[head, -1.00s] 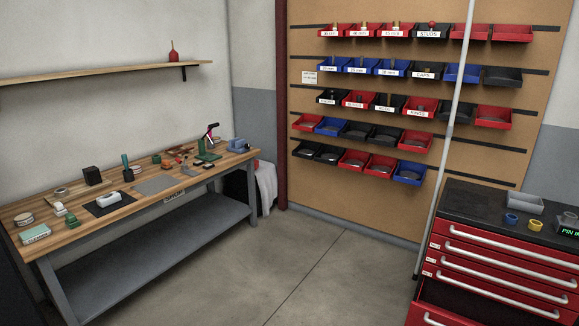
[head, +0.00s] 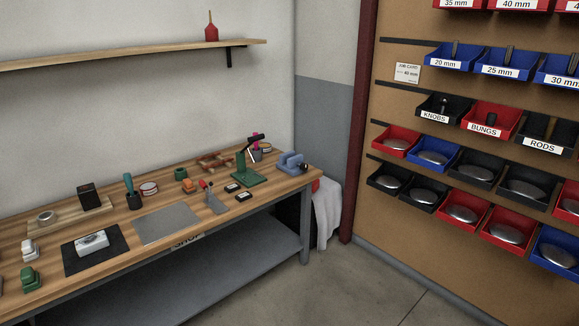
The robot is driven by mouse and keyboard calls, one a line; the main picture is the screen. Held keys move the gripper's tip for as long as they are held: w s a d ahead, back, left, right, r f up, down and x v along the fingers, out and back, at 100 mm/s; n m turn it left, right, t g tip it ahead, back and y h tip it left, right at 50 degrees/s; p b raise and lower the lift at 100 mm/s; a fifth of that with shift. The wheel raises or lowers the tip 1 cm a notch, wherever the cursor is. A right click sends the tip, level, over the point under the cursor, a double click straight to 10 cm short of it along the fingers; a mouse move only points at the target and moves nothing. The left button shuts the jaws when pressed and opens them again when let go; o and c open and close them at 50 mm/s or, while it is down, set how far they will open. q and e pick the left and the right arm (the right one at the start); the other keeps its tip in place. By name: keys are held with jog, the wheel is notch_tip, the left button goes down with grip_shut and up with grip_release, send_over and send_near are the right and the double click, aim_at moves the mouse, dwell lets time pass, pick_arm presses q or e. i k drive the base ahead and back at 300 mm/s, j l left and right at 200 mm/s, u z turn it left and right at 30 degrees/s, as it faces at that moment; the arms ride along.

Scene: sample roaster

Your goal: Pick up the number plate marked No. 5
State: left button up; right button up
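I cannot make out a plate marked No. 5 in the head view. Two small dark pieces with pale tops, a left one (head: 232,188) and a right one (head: 244,196), lie near the right part of the wooden workbench (head: 130,212). Any marking on them is too small to read. Neither of my grippers is in view.
The bench holds a grey sheet (head: 168,224), a black mat (head: 95,250) with a pale device, a green press (head: 250,172) and a blue vise (head: 290,162). A pegboard with labelled bins (head: 490,122) stands right. Open floor (head: 385,290) lies between.

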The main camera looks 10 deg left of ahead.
aim_at(241, 197)
jog(key=i+u, duration=0.15)
jog(key=i, duration=0.35)
jog(key=i+l+u, duration=0.2)
jog(key=i, duration=0.3)
jog(key=i+l+u, duration=0.15)
jog(key=i, duration=0.35)
jog(key=i+l+u, duration=0.2)
jog(key=i, duration=0.3)
jog(key=l, duration=0.05)
